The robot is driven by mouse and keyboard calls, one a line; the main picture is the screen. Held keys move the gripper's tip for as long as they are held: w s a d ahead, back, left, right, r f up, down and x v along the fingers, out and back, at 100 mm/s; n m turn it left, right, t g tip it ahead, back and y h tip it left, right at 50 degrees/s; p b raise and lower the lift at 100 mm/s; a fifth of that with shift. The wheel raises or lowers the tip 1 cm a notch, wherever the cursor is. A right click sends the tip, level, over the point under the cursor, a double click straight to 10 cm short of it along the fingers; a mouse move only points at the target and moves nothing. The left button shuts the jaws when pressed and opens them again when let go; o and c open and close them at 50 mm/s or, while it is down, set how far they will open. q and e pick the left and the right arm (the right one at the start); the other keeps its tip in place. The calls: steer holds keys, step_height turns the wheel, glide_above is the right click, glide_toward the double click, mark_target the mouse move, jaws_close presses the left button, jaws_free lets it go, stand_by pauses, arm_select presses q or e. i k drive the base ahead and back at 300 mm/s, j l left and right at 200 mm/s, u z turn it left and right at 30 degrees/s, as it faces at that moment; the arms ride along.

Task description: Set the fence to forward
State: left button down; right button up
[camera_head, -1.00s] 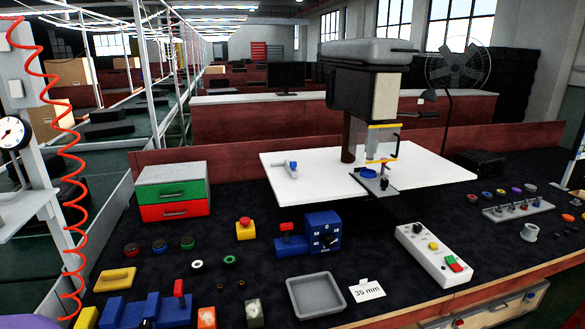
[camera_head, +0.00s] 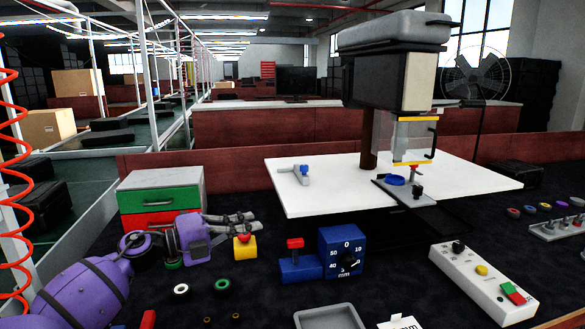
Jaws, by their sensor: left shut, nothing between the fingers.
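I cannot tell for sure which part is the fence. A small grey piece with a blue knob (camera_head: 301,172) lies on the left of the white drill-press table (camera_head: 340,196). A dark grey vise-like fixture (camera_head: 404,191) with a blue ring sits under the drill head. On the bench, a blue block with a red-topped lever (camera_head: 297,258) stands beside a blue box with a mm dial (camera_head: 342,251). My left gripper (camera_head: 254,221) is shut and empty, pointing right, in front of the green-and-red drawer box and close to a yellow block with a red button (camera_head: 244,247). My right gripper is out of view.
The drawer box (camera_head: 161,182) stands behind my left arm. A white control box (camera_head: 483,280) with buttons is at the right. A grey tray (camera_head: 329,316) and a white card (camera_head: 401,322) lie at the front edge of view. Small rings lie left of centre.

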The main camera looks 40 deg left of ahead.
mark_target(301, 171)
steer(key=i+j, duration=0.8)
steer(key=j, duration=0.2)
